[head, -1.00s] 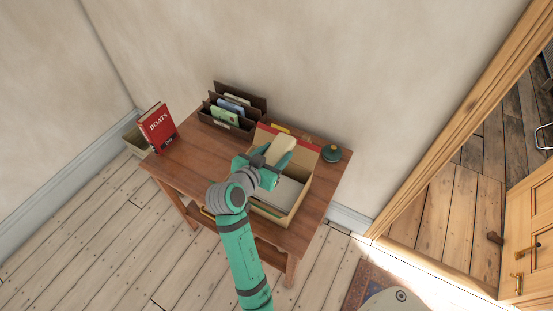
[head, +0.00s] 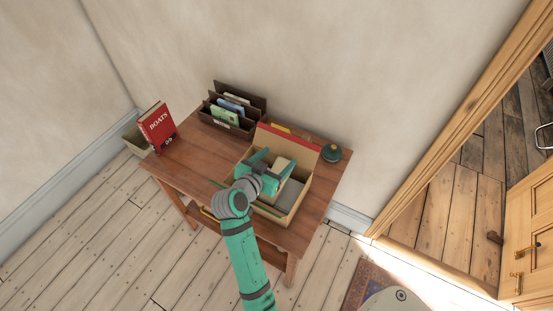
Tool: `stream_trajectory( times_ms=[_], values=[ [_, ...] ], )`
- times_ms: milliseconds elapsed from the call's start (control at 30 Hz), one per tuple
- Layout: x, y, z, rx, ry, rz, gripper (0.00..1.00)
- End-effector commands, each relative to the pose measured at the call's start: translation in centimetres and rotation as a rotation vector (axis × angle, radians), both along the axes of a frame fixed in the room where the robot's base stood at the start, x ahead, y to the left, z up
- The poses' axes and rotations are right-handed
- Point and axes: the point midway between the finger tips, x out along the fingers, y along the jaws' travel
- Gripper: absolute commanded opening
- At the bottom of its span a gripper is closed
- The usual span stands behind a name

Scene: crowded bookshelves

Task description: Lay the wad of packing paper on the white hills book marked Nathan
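My gripper (head: 274,166) is over the open cardboard box (head: 300,205) on the wooden desk, with its green fingers on either side of a cream lump. This lump looks like the wad of packing paper (head: 281,167); it sits between the fingers and appears gripped, within or just above the box. My gripper and wrist hide part of it. A flat pale grey-white item (head: 290,194) lies in the box beside the gripper. It may be the white hills book, but I can read no name on it.
The box's raised lid flap (head: 290,139) stands behind the gripper. A dark file sorter (head: 232,112) is at the back, a red BOATS book (head: 158,127) at the left, and a dark green round object (head: 331,153) at the right. The desk's left-middle is clear.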

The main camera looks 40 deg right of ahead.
Motion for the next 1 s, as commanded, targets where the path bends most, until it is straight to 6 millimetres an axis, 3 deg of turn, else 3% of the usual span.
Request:
stream_trajectory(
  times_ms=[267,700,1000],
  values=[
    [-0.3,0.8,0.7,0.000,-0.001,0.002,0.70],
    [-3.2,7.9,3.9,0.001,-0.001,0.004,0.70],
    [-4.2,10.2,4.9,0.000,0.000,0.000,0.70]
  ],
)
